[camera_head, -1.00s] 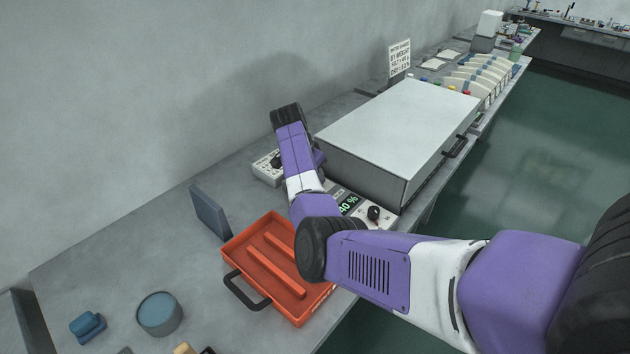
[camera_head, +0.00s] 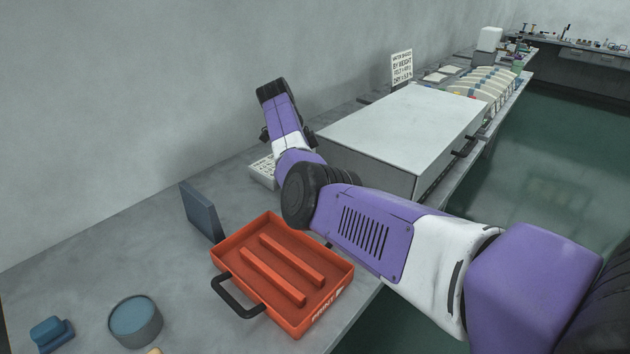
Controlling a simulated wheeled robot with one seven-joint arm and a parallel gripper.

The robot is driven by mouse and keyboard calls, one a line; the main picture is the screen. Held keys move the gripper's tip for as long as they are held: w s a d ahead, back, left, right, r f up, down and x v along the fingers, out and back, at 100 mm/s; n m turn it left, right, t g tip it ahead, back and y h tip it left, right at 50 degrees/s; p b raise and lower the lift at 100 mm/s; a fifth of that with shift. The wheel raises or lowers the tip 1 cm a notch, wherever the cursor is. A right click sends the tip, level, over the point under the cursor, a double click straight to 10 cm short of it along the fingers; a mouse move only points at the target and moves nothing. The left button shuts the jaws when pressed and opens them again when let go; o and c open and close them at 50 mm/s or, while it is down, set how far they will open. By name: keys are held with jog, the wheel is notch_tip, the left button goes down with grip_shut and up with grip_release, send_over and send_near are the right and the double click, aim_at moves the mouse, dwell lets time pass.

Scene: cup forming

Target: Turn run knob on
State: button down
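My arm reaches in from the right and bends up over the bench. Dark parts (camera_head: 264,134) show at the edges of its last purple link, seemingly of my gripper, but the fingertips are hidden behind the link. A low pale box with a marked top (camera_head: 263,169) lies below the arm's end, partly covered. No run knob can be made out now. The panel with a green display and black knob, seen earlier in front of the large grey box (camera_head: 400,125), is hidden behind my arm.
An orange tray (camera_head: 228,248) with a dark handle sits on the grey bench (camera_head: 75,265), close to my elbow. A blue-grey upright plate (camera_head: 202,210), a round blue tub (camera_head: 135,320) and a small blue block (camera_head: 50,333) stand left. A sign (camera_head: 401,68) stands behind the large box.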

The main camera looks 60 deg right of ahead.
dwell(0.4)
jog(key=c, duration=1.1)
grip_release()
jog(key=shift+r, duration=0.1)
jog(key=v, duration=0.7)
jog(key=shift+w+r+b, duration=0.15)
jog(key=shift+r+b, duration=0.15)
jog(key=shift+b, duration=0.1)
